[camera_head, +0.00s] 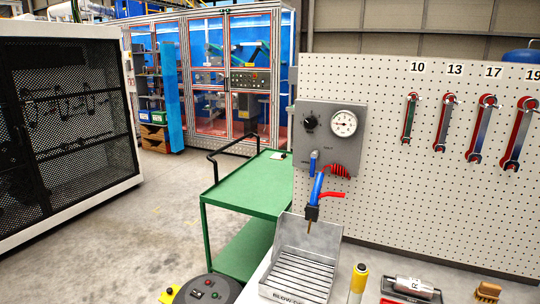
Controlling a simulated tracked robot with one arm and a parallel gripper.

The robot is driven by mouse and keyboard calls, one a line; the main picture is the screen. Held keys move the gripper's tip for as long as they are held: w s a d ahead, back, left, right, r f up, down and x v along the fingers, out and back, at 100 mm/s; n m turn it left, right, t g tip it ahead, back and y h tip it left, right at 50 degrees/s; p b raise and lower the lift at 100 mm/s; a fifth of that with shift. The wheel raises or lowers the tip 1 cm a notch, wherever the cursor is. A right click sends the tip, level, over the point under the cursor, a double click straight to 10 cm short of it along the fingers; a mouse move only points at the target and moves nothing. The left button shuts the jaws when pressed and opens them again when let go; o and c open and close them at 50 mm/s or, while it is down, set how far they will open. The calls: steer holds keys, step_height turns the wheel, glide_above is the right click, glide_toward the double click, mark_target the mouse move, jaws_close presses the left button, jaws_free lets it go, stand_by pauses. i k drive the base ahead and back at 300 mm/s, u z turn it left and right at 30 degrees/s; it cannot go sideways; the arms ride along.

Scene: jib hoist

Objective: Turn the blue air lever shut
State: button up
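The blue air lever (313,162) is a small handle low on a grey wall panel (302,143), near the middle of the picture. It looks roughly upright. Small lettering beside it is too small to read. A round white gauge (344,122) and a black knob (310,123) sit above it on the panel. A red coiled hose (340,170) is to its right. A blue air gun (317,187) with a red trigger lever hangs just below. My gripper is not in view, and nothing is seen touching the lever.
A green cart (252,184) is to the left. Wrenches (486,128) hang on the pegboard (400,190) at right. The grey floor at left is mostly clear.

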mark_target(314, 155)
steer(key=z, duration=0.2)
steer(key=i, duration=1.3)
steer(key=z, duration=0.6)
